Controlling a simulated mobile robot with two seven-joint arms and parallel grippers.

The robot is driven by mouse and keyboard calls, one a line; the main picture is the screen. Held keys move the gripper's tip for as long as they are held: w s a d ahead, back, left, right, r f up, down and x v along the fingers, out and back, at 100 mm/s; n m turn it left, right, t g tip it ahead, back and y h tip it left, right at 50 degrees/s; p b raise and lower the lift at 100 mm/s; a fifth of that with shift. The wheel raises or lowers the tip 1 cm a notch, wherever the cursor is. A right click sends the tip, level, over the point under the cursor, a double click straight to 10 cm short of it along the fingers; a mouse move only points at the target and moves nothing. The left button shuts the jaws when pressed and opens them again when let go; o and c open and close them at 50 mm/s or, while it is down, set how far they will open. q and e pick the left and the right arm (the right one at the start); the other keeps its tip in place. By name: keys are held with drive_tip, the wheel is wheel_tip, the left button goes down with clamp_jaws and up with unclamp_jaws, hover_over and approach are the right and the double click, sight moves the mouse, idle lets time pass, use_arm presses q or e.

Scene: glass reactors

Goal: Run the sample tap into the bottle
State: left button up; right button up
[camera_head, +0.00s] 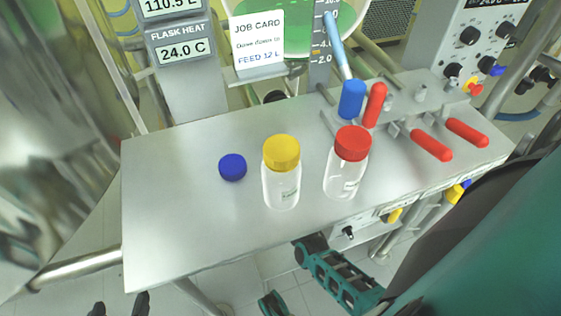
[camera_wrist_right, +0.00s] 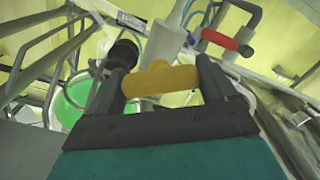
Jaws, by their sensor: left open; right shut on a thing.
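A clear bottle with a yellow cap (camera_head: 281,182) stands upright on the steel table. A clear bottle with a red cap (camera_head: 347,172) stands upright to its right. A loose blue cap (camera_head: 232,167) lies left of both. My left gripper (camera_head: 119,306) shows only as two dark fingertips, apart and empty, at the bottom left, well away from the bottles. My right gripper (camera_wrist_right: 165,84) is shut on a yellow handle (camera_wrist_right: 160,80) in the right wrist view. I cannot tell which handle is the sample tap's.
The steel table (camera_head: 175,230) is clear at its left and front. Red handles (camera_head: 432,145) and a blue handle (camera_head: 351,99) stand at its back right. A yellow knob (camera_head: 395,215) sits below the front edge. A job card (camera_head: 258,43) and a green-filled vessel (camera_head: 285,28) are behind.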

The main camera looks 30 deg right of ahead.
use_arm(q)
drive_tip(key=shift+r, duration=0.3)
use_arm(e)
drive_tip(key=shift+w+n, duration=0.1)
drive_tip(key=shift+n, duration=0.3)
drive_tip(key=o, duration=0.8)
use_arm(q)
drive_tip(key=shift+w+d+r, duration=0.1)
drive_tip(key=shift+w+d, duration=0.05)
drive_tip(key=shift+d, duration=0.05)
use_arm(e)
drive_tip(key=shift+o, duration=0.2)
use_arm(q)
drive_tip(key=shift+r, duration=0.1)
use_arm(e)
drive_tip(key=shift+s, duration=0.2)
